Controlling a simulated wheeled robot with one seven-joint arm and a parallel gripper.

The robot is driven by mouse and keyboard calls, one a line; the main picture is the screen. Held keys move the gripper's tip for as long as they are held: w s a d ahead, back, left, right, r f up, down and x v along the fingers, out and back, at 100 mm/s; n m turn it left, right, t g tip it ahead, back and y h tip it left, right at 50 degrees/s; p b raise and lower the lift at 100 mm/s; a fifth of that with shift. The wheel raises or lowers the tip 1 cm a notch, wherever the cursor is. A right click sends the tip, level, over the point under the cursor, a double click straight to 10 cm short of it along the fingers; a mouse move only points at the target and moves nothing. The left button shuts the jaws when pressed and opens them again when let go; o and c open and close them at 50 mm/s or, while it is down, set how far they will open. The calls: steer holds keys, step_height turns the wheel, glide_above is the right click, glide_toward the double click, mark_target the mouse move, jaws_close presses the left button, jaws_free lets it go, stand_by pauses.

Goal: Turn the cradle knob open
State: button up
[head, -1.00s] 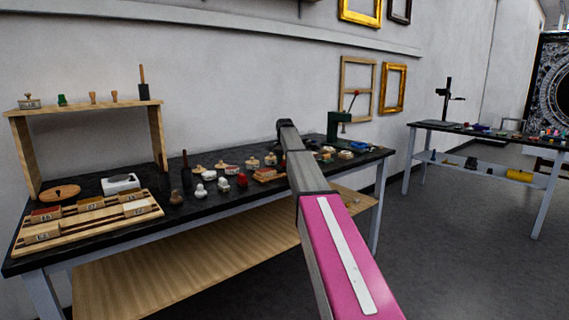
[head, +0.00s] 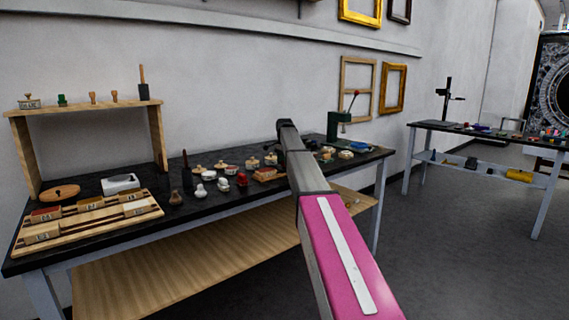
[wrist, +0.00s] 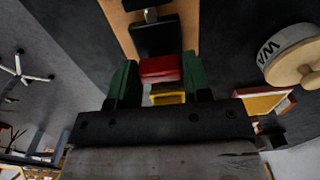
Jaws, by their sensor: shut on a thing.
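In the wrist view my gripper (wrist: 158,68) has two green fingers, one on each side of a red piece (wrist: 160,69) that I take for the cradle knob. The fingers are closed on it. A black block (wrist: 155,38) adjoins the red piece, and both lie over a pale wooden strip (wrist: 120,20), which looks like the cradle's base. How far the knob is turned cannot be told. In the head view a small wooden cradle-like piece with a red part (head: 268,174) lies on the dark bench, beside my arm. My arm hides the gripper there.
A round labelled wooden-handled stamp (wrist: 292,55) lies close on the right in the wrist view. Several small knobs and stamps stand along the bench (head: 150,218). A green press (head: 338,125) stands behind my arm. A wooden tray (head: 80,220) sits at the left end.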

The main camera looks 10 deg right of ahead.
steer(key=o, duration=0.9)
steer(key=shift+r, duration=0.1)
step_height(320, 180, up, 11)
steer(key=shift+f, duration=0.15)
steer(key=shift+s, duration=0.15)
